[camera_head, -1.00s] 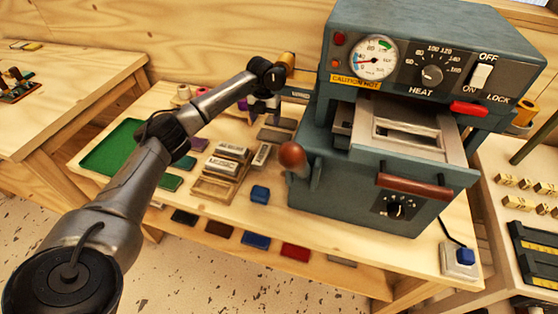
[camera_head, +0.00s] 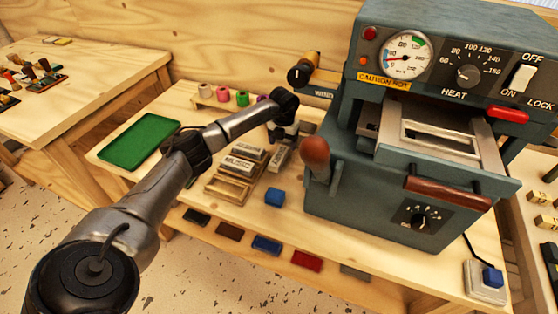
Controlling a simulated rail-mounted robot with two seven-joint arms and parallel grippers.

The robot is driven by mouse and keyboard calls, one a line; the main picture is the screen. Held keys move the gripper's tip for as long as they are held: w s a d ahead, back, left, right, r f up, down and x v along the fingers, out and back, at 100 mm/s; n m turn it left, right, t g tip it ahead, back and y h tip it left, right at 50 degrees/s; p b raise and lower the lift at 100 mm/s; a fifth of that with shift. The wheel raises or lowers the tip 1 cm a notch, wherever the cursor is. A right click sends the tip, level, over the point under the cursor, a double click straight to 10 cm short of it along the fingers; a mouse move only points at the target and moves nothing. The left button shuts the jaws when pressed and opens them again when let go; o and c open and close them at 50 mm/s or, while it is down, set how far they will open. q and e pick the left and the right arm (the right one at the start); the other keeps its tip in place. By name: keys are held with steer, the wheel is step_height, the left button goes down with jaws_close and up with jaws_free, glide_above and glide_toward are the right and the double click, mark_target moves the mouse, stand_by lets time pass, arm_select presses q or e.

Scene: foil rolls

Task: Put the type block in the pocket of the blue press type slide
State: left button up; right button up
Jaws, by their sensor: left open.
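The blue press (camera_head: 400,185) stands at the right of the table. Its metal type slide (camera_head: 462,153) sits at the front under the heater head, with a rectangular framed pocket (camera_head: 440,138). Several grey type blocks with pale labels, such as this type block (camera_head: 238,165), lie in and near a wooden tray (camera_head: 228,190) left of the press. Another grey block (camera_head: 280,158) stands just right of the tray. My left gripper (camera_head: 283,136) points down just above and behind that block; it is open, with its fingertips small and partly hidden. My right gripper is out of view.
A green tray (camera_head: 140,141) is at the table's left. Coloured spools (camera_head: 223,94) stand behind my left arm. The press's brown-knobbed lever (camera_head: 315,152) rises close to the right of my left gripper.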

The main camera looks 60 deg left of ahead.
mark_target(283, 148)
arm_select(q)
step_height(283, 148, down, 4)
steer(key=shift+s+d+r+b, duration=0.1)
steer(key=shift+d+b, duration=0.05)
steer(key=shift+b, duration=0.5)
steer(key=shift+r, duration=0.2)
steer(key=c, duration=1.3)
